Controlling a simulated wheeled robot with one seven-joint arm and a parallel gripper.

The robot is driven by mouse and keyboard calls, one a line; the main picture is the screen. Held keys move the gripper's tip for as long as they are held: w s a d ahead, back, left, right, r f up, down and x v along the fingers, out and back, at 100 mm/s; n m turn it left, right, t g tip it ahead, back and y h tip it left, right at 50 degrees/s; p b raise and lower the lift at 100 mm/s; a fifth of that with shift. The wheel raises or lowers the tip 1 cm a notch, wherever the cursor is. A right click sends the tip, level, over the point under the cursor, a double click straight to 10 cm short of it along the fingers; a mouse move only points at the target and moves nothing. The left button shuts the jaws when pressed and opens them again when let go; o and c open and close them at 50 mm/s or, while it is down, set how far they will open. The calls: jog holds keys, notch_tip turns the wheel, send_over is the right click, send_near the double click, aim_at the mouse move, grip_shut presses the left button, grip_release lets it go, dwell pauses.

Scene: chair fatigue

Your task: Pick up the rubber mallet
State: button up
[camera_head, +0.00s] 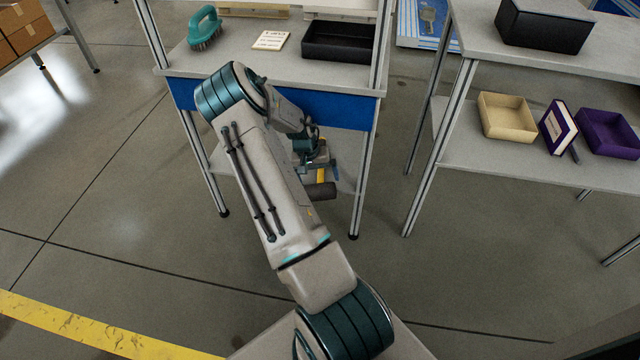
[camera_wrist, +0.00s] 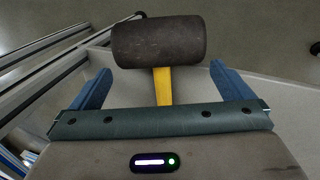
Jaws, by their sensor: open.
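The rubber mallet has a dark cylindrical head (camera_wrist: 158,40) and a yellow handle. In the wrist view the head lies across, beyond my fingertips, and the handle (camera_wrist: 163,86) runs back between my fingers. My gripper (camera_wrist: 160,82) is open, with one blue finger on each side of the handle and a gap on both sides. In the head view the mallet (camera_head: 321,191) shows on the lower shelf of the middle bench, partly hidden by my arm. My gripper (camera_head: 318,165) is beside it there. The rest of the handle is hidden behind the gripper body.
The bench top (camera_head: 283,67) above holds a green brush (camera_head: 204,28), a white sign (camera_head: 270,40) and a black tray (camera_head: 338,41). Bench legs stand close around my arm. A right-hand bench carries a beige tray (camera_head: 507,117), a purple book (camera_head: 558,127) and a purple tray (camera_head: 608,134).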

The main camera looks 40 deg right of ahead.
aim_at(319, 184)
jog(key=b+x, duration=0.1)
jog(key=x, duration=0.2)
jog(key=shift+s+f, duration=0.1)
jog(key=shift+f, duration=0.05)
jog(key=c, duration=0.9)
jog(key=shift+c, duration=0.8)
jog(key=shift+r, duration=0.25)
